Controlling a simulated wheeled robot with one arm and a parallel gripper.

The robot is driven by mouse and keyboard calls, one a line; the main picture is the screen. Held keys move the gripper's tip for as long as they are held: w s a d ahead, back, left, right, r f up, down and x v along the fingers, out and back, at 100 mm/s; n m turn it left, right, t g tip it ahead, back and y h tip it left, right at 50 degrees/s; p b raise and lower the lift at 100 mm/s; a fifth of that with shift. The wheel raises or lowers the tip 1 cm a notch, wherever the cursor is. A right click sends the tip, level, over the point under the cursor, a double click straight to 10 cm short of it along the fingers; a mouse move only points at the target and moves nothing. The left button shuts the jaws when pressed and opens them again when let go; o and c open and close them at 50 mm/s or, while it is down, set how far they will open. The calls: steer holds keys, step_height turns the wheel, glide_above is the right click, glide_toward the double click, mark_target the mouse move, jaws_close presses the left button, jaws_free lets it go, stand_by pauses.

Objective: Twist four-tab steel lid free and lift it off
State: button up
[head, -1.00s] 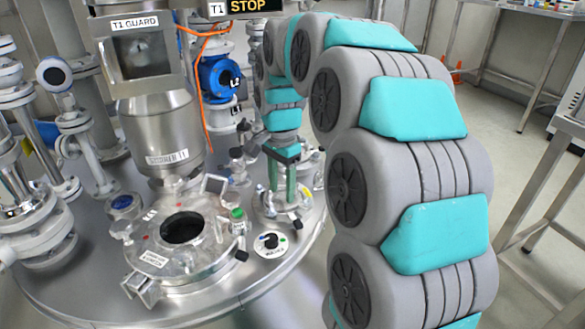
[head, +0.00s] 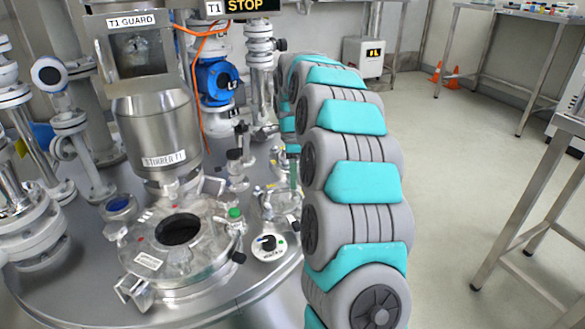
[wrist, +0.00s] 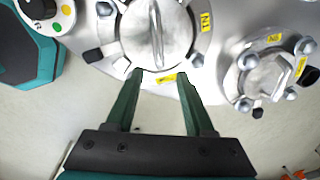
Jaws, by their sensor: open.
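In the wrist view a round steel lid (wrist: 157,38) with a raised bar handle sits on the vessel top, with pale blocks and dark tabs around its rim. A smaller steel cap (wrist: 268,79) with several rounded lugs sits to its right. I cannot tell for sure which has exactly four tabs. My gripper (wrist: 158,75) is open and empty. Its two green fingers point at the near rim of the larger lid; whether they touch it is unclear. In the head view my arm hides most of the gripper, and part of the lid fitting (head: 268,205) shows left of it.
A white dial (head: 268,246) stands near the vessel edge, close to the fittings. An open round port (head: 180,230), a steel motor housing (head: 158,130) and a blue flowmeter (head: 217,82) crowd the left. A steel table (head: 510,200) stands at right; open floor lies between.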

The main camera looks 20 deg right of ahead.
mark_target(293, 199)
steer(key=shift+w+f, duration=0.15)
steer(key=shift+f, duration=2.15)
jaws_close()
steer(key=shift+s+a+f+m+b, duration=0.1)
steer(key=shift+s+m+b, duration=0.1)
steer(key=shift+m+b, duration=0.35)
steer(key=shift+s+f+m+b, duration=0.15)
steer(key=shift+m+b, duration=0.2)
steer(key=shift+m, duration=0.3)
steer(key=shift+s+a+r+m+b, duration=0.1)
steer(key=shift+s+m+b, duration=0.1)
steer(key=shift+m, duration=0.3)
steer(key=shift+s+a+r+m+b, duration=0.1)
steer(key=shift+m+b, duration=0.05)
steer(key=shift+m, duration=0.35)
